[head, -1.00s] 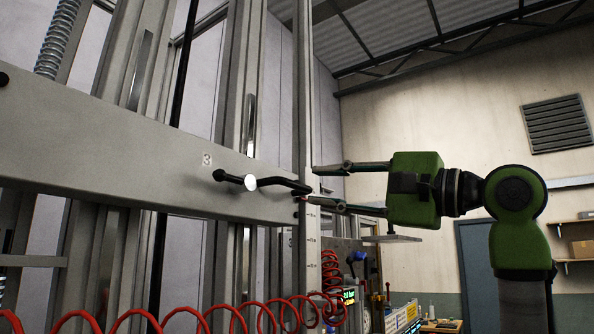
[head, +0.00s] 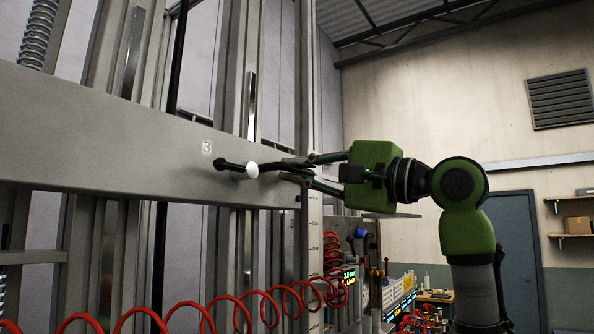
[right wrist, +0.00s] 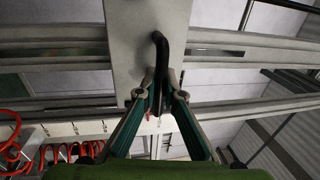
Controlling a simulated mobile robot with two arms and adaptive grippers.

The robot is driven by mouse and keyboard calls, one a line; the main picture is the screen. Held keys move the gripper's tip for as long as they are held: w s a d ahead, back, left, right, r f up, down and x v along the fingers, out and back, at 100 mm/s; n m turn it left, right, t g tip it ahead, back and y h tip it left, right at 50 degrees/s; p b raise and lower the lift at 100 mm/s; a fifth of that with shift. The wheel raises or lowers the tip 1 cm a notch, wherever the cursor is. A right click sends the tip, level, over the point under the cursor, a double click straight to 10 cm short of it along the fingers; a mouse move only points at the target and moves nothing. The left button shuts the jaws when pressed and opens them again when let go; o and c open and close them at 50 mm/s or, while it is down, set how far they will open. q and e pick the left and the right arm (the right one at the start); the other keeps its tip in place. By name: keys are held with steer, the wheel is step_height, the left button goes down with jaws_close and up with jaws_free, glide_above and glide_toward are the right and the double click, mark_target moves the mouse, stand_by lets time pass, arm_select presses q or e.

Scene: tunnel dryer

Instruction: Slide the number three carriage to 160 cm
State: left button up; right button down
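The number three carriage (head: 120,140) is a wide grey crossbeam marked "3" in the head view. A bent black handle (head: 232,165) with a white round end sticks out of its face; the handle also shows in the right wrist view (right wrist: 159,50). My right gripper (head: 303,168) comes in from the right, its two fingers drawn together on the handle's bar. In the right wrist view its fingertips (right wrist: 159,88) press in from both sides of the bar. A pale scale strip (head: 313,235) runs down the post at the beam's right end; its figures are too small to read. My left gripper is out of view.
A coiled red hose (head: 250,300) loops below the beam. Vertical metal posts (head: 235,70) stand behind it. A bench with displays and tools (head: 395,290) is at the lower right, with a blue-grey door (head: 505,240) beyond.

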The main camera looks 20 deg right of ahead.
steer(key=shift+f, duration=0.15)
step_height(320, 180, down, 24)
steer(key=b, duration=1.9)
steer(key=shift+a+r, duration=0.15)
steer(key=shift+r, duration=0.1)
steer(key=shift+w, duration=0.1)
steer(key=c, duration=2.6)
jaws_free()
steer(key=o, duration=0.5)
steer(key=shift+c, duration=0.2)
steer(key=shift+s+d+r, duration=0.15)
steer(key=shift+s+d, duration=0.05)
steer(key=shift+d, duration=0.05)
